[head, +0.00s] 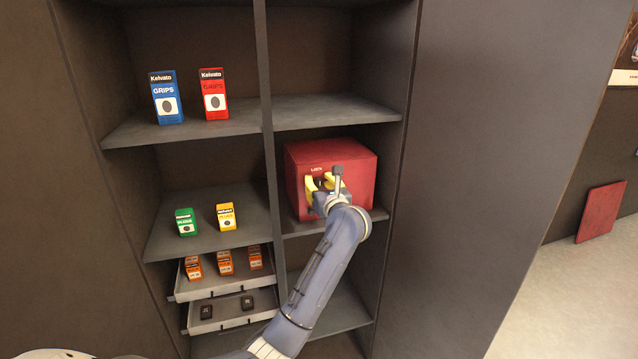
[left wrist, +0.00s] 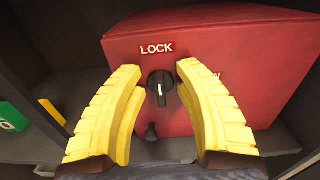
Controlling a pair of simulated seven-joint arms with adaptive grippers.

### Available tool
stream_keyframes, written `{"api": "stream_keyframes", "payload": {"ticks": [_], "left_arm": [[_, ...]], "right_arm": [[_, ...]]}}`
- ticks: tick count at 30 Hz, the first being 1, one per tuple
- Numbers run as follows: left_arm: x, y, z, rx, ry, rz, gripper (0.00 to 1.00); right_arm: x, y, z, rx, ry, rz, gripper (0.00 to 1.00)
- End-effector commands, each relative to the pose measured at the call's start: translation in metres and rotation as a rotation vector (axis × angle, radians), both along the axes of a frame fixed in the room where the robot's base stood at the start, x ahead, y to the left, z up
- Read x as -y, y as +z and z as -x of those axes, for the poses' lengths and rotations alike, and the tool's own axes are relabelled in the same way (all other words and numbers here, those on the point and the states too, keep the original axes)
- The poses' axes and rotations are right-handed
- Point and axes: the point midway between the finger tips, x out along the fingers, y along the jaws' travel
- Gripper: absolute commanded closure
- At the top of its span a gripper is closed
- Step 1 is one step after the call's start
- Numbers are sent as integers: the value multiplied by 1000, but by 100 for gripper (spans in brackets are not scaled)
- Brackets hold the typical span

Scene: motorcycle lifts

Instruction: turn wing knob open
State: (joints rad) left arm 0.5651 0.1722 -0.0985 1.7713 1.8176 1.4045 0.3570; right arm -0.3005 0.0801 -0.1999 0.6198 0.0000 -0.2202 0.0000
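The red box (head: 362,168) stands on a middle shelf in the right column of the cabinet. In the left wrist view its red front (left wrist: 240,50) bears a LOCK label (left wrist: 157,49) above a black wing knob (left wrist: 161,88) with a white mark, standing nearly upright. A second label right of the knob is partly hidden by a finger. My left gripper (head: 325,184) is in front of the box. In the left wrist view its yellow fingers (left wrist: 158,68) are open, one on each side of the knob, with gaps visible. My right gripper is not in view.
Shelf walls and a divider (head: 264,120) enclose the box closely. Blue (head: 166,97) and red (head: 213,94) cartons stand upper left; green (head: 185,222) and yellow (head: 226,217) cartons stand below. Two trays (head: 222,286) hold small items. A small black peg (left wrist: 151,132) shows below the knob.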

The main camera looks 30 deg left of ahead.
Motion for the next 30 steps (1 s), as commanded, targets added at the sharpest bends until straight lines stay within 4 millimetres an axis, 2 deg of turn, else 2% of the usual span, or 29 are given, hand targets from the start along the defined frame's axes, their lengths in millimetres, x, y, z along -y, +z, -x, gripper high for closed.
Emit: {"api": "stream_keyframes", "payload": {"ticks": [1,10,23,30], "left_arm": [[0,0,0,0,0,0,66],[0,0,0,0,0,0,100],[0,0,0,-19,0,-16,100],[1,0,-1,-117,0,-100,100]], "right_arm": [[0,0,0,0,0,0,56],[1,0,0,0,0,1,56],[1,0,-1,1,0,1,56],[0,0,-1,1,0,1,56]]}}
